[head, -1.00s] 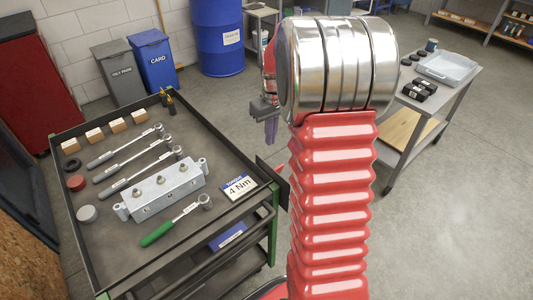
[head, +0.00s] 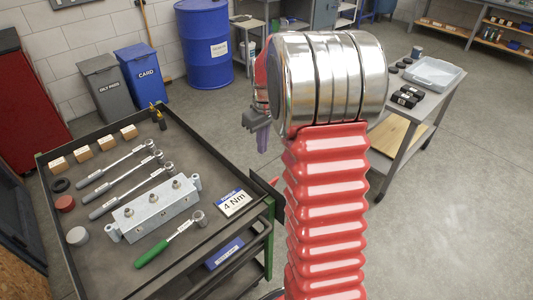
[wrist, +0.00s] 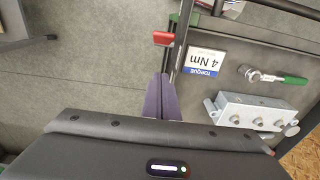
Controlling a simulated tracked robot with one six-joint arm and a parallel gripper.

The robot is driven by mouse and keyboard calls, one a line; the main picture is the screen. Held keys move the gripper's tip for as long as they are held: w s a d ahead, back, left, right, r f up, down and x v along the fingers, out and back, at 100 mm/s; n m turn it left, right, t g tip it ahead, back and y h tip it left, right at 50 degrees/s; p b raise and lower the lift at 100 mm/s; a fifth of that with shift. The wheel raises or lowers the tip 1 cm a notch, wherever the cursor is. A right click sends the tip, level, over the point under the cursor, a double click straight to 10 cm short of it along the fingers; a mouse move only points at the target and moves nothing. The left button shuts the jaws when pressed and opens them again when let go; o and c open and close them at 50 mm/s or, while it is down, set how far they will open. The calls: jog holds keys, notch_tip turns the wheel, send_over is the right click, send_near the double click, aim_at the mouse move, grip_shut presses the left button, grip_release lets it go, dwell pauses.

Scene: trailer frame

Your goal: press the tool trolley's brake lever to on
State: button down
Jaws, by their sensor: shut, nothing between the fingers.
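The tool trolley (head: 110,275) stands at the left in the head view, with tools on its dark top. In the wrist view, a red-ended lever (wrist: 163,39) juts out from the trolley's edge, close to the torque card; I take it for the brake lever. In the head view only a bit of red shows at the trolley's right side, partly hidden by my arm. My gripper (head: 262,142) is shut and empty, beside the trolley's right edge. In the wrist view its purple fingers (wrist: 161,82) point toward the lever, with a visible gap between.
A torque card (head: 233,203), a metal block (head: 155,208) and several ratchets lie on the trolley. A grey side table (head: 425,112) stands to the right. Bins (head: 140,75) and a blue drum (head: 205,45) stand behind. The floor between trolley and side table is clear.

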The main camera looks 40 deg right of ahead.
send_over(267, 190)
jog(key=w+d, duration=0.2)
jog(key=w, duration=0.4)
notch_tip(267, 190, down, 10)
jog(key=r, duration=0.1)
jog(key=shift+s+d+f, duration=0.1)
jog(key=shift+s+f, duration=0.15)
jog(key=shift+s, duration=0.45)
jog(key=shift+s+a+f, duration=0.1)
jog(key=shift+s+f, duration=0.1)
jog(key=shift+s, duration=0.45)
jog(key=shift+s+d+f, duration=0.1)
jog(key=shift+s+f, duration=0.15)
jog(key=shift+s, duration=0.45)
